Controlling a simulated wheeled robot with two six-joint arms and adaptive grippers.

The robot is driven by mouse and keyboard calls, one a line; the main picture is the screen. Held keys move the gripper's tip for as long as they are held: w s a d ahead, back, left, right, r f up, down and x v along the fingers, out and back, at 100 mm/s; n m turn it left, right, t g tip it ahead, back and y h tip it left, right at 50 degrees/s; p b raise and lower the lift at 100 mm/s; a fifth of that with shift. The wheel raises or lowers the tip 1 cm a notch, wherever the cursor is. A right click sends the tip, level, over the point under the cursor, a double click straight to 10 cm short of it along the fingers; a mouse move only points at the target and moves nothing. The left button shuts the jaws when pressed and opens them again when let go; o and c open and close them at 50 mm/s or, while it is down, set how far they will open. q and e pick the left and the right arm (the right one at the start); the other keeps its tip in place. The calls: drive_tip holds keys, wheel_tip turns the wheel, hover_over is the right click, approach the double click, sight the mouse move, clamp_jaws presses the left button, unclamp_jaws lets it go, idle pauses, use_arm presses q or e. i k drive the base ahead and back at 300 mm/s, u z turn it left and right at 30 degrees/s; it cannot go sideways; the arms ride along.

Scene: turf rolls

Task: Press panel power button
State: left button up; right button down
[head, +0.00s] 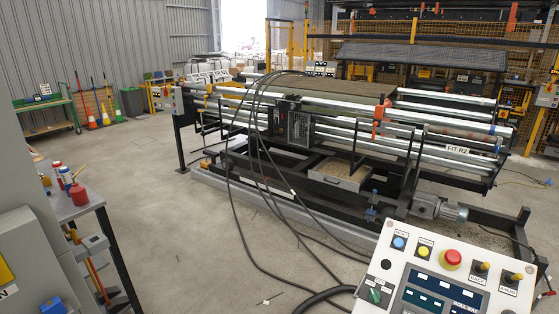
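A white control panel (400,265) stands tilted at the bottom right of the head view, close to me. Along its top are a round blue button (399,242), a round yellow button (423,252) and a red mushroom button (451,259) on a yellow base. A green rotary switch (376,295) and a dark display (440,296) are lower, with the panel's bottom edge cut off. The small labels are too small to read surely, so I cannot tell which button is power. Neither of my grippers is in view.
A long roller machine (340,180) fills the middle behind the panel. Black cables (262,150) hang from it to the floor. A workbench (75,205) with bottles and a grey cabinet (30,255) stand at the left. Bare concrete floor (170,230) lies between.

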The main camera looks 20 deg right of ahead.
sight(424, 253)
drive_tip(key=z, duration=1.75)
